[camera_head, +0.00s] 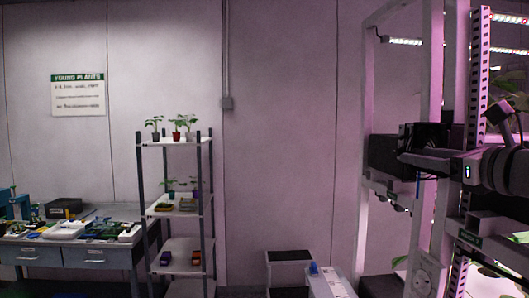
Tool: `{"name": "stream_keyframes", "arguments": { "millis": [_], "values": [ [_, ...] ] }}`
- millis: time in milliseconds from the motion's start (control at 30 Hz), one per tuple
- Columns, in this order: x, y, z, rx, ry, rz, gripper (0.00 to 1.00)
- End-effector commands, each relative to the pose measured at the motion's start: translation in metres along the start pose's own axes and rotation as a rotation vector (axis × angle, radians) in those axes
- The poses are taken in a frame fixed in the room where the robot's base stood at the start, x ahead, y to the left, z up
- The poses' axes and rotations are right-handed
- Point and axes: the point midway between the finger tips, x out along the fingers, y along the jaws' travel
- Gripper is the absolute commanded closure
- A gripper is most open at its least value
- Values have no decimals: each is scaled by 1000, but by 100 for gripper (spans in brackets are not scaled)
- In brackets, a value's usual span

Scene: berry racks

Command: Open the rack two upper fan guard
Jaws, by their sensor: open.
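A tall pale rack frame (432,60) with pink-lit shelves stands at the right edge. A dark box-shaped unit (382,153), which looks like a fan housing, is mounted on its upper part. I cannot make out the guard itself or whether it is open. My gripper (402,157) reaches in from the right in front of the dark unit, its jaws open. The dark parts overlap, so I cannot tell whether the fingers touch the unit.
A white shelf unit (175,205) with potted seedlings stands left of centre. A workbench (65,256) with trays and tools is at the far left. A small stand (289,256) and a pale box (329,284) are low near the middle. A sign (78,95) hangs on the wall.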

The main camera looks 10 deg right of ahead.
Motion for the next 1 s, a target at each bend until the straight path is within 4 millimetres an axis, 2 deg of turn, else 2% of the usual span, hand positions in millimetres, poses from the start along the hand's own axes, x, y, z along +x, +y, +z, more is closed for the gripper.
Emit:
{"name": "stream_keyframes", "arguments": {
  "millis": [167, 500, 633, 800, 1000],
  "values": [
    [-30, -1, -1, -1, -5, -6, 42],
    [-113, 0, -2, -1, -4, -4, 42],
    [-139, 0, -1, -1, -3, -4, 42],
    [-162, 0, -1, 0, -1, -2, 42],
    [-170, 0, 0, 0, -1, 0, 42]
  ]
}}
